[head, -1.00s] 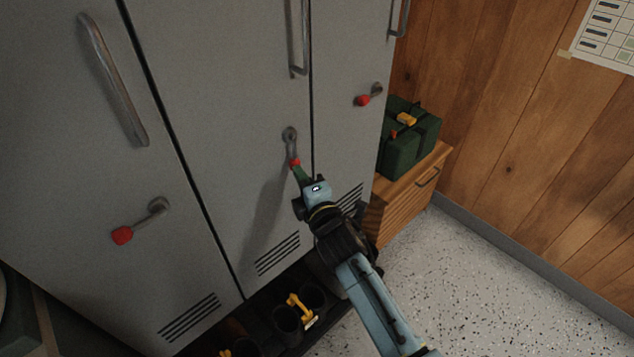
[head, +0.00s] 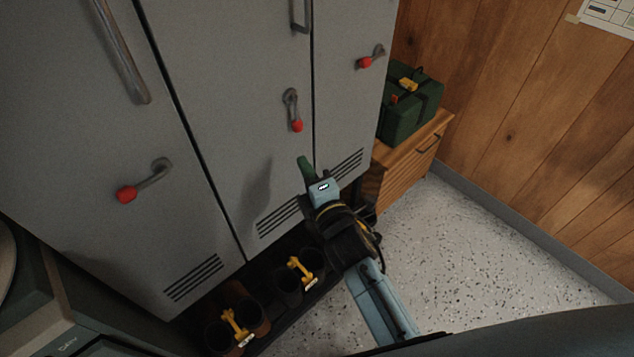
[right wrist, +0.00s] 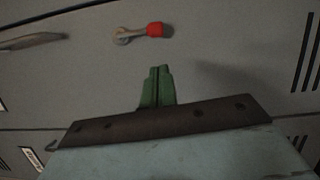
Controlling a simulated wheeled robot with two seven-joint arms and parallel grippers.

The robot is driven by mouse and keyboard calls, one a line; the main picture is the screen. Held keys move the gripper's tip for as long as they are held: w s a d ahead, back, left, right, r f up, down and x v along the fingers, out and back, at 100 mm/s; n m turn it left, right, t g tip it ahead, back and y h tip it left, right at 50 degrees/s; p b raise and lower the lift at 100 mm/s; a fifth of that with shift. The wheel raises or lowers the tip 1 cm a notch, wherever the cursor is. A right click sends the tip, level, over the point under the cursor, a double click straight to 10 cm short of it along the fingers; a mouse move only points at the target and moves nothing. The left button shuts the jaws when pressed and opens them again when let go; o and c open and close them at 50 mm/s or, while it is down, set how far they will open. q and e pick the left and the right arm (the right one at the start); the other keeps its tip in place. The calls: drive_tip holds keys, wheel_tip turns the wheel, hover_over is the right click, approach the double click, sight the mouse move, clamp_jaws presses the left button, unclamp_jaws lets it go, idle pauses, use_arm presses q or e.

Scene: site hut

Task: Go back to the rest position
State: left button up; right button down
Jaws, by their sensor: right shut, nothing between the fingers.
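My right gripper (head: 304,164) is shut and empty, in front of the middle locker door, below that door's red-tipped lever (head: 293,112). The lever hangs down and stands apart from the fingers. In the right wrist view the green fingers (right wrist: 157,86) are together, and the same lever (right wrist: 140,32) shows beyond them against the grey door. My left gripper is not in view.
The grey lockers (head: 215,60) have two more red-tipped levers, on the left door (head: 145,180) and the right door (head: 370,57). A green case (head: 408,112) sits on a wooden cabinet (head: 400,170). Boots with yellow tags stand below the lockers (head: 288,286). Speckled floor (head: 470,240) is clear at right.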

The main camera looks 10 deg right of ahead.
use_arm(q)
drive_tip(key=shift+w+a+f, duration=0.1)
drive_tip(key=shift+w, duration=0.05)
use_arm(e)
drive_tip(key=v, duration=0.5)
drive_tip(key=shift+s+a, duration=0.1)
use_arm(q)
drive_tip(key=shift+p, duration=0.3)
use_arm(e)
drive_tip(key=shift+f, duration=0.1)
